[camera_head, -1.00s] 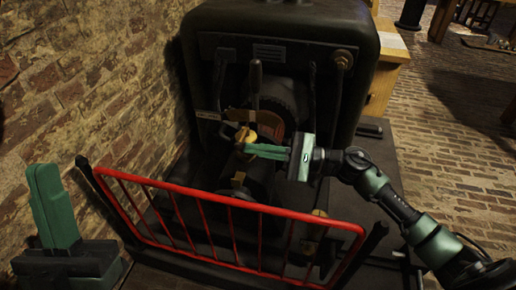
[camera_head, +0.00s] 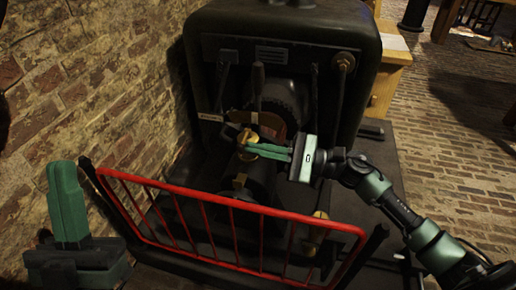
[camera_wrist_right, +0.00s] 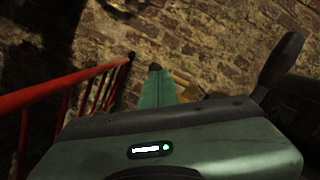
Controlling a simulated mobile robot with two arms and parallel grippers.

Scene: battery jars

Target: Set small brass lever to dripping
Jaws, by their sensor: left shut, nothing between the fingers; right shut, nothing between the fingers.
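A small brass lever (camera_head: 247,136) sits on the front of the dark machine, above a second brass fitting (camera_head: 240,181). My right gripper (camera_head: 247,149) is shut, its green fingers pointing left with the tips at the lever. I cannot tell whether they touch it. In the right wrist view the green fingers (camera_wrist_right: 157,88) show, and the lever is mostly hidden behind them and the gripper body. My left gripper (camera_head: 65,170) is shut and empty, pointing up at the far left, away from the machine.
A red railing (camera_head: 230,205) crosses in front of the machine; it also shows in the right wrist view (camera_wrist_right: 60,88). A tall dark handle (camera_head: 257,85) stands above the lever. A brick wall (camera_head: 95,80) closes off the left. Brick floor (camera_head: 455,130) is open at right.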

